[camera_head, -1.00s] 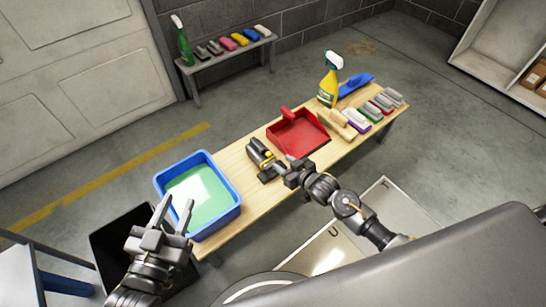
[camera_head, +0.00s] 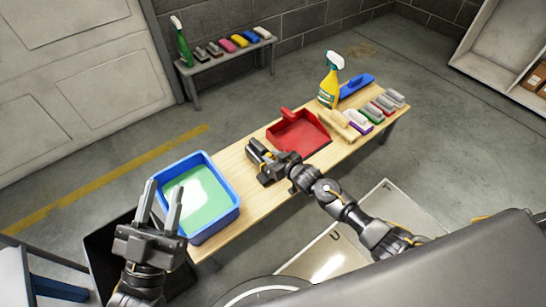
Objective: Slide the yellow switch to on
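A small dark device with a yellow part (camera_head: 267,153) sits on the wooden table, between the blue tub and the red dustpan. The yellow part is small, and I cannot make out its switch position. My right gripper (camera_head: 280,167) is right at the device's right side and overlaps it in the picture. I cannot tell whether it touches the device or whether its fingers are apart. My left gripper (camera_head: 161,203) is open and empty, with its fingers pointing up in front of the blue tub's left side.
The blue tub (camera_head: 231,209) holds green liquid at the table's left end. The red dustpan (camera_head: 300,133) lies behind my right gripper. A yellow spray bottle (camera_head: 328,88) and several brushes stand farther right. A wooden strip of table (camera_head: 238,165) left of the device is clear.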

